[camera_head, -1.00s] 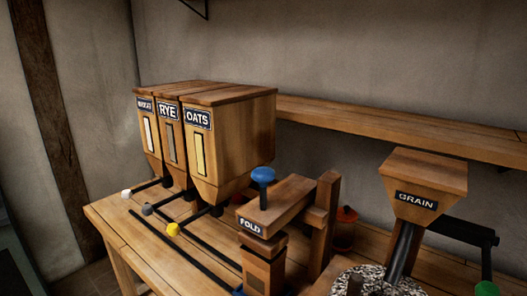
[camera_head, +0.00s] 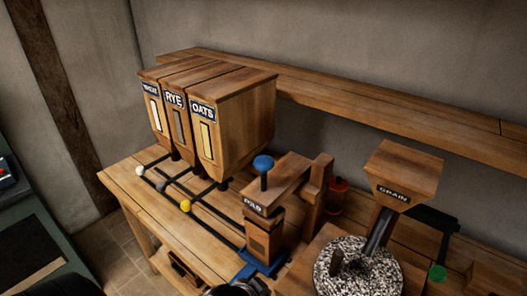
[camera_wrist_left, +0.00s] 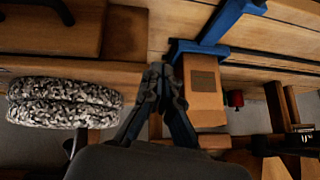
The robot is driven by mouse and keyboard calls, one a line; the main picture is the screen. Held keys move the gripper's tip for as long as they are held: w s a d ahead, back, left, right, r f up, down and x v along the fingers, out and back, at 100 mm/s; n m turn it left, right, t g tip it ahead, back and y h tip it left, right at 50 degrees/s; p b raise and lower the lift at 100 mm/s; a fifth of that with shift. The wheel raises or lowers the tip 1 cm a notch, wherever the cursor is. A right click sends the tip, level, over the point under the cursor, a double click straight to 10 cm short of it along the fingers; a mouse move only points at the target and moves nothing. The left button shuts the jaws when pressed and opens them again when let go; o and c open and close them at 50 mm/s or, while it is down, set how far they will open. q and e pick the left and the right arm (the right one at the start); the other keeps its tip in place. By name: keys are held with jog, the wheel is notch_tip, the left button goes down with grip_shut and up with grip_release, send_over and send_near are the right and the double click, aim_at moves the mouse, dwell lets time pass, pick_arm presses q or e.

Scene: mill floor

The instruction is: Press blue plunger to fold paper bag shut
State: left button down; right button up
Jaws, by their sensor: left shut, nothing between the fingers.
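The blue plunger (camera_head: 263,164) stands up on its dark stem from the top of the wooden press labelled FOLD (camera_head: 279,182). Under the press arm is the brown paper bag (camera_head: 259,243), upright, with a darker square on its front. A blue bracket (camera_head: 262,266) is at its base. My left gripper (camera_head: 248,285) is partly in view at the bottom edge, in front of the bag and well below the plunger. In the left wrist view, its fingertips (camera_wrist_left: 160,76) are together and empty, beside the bag (camera_wrist_left: 203,88). The plunger is not clearly visible there. My right gripper is not in view.
Three wooden bins, one labelled OATS (camera_head: 235,115), stand behind rods with white, grey and yellow knobs (camera_head: 186,206). A speckled millstone (camera_head: 370,275) and GRAIN hopper (camera_head: 403,170) are right of the press. A red-topped object (camera_head: 338,185) stands behind the press.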

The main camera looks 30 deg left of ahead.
pick_arm(q)
jog(key=w+d+r+m+t+h, duration=0.1)
jog(key=w+r+m+t, duration=0.1)
jog(key=w+r+t, duration=0.55)
jog(key=w+d+r+m+t, duration=0.1)
jog(key=w+r+m+t, duration=0.15)
jog(key=w+r, duration=0.9)
jog(key=s+d+r+m+g+h, duration=0.35)
jog(key=d+r+m+h, duration=0.25)
jog(key=r+m+h, duration=0.45)
jog(key=s+d+r+m+g+h, duration=0.3)
jog(key=d+r+m+g+h, duration=0.35)
jog(key=r+m, duration=0.65)
jog(key=w+a+f+y, duration=0.1)
jog(key=a+f+y, duration=0.1)
jog(key=a+y, duration=0.5)
jog(key=w+a+f+m+t+y, duration=0.1)
jog(key=a+y, duration=0.5)
jog(key=a, duration=1.2)
jog(key=shift+w+a+f+y, duration=0.35)
jog(key=shift+w+f, duration=0.2)
jog(key=shift+f, duration=0.3)
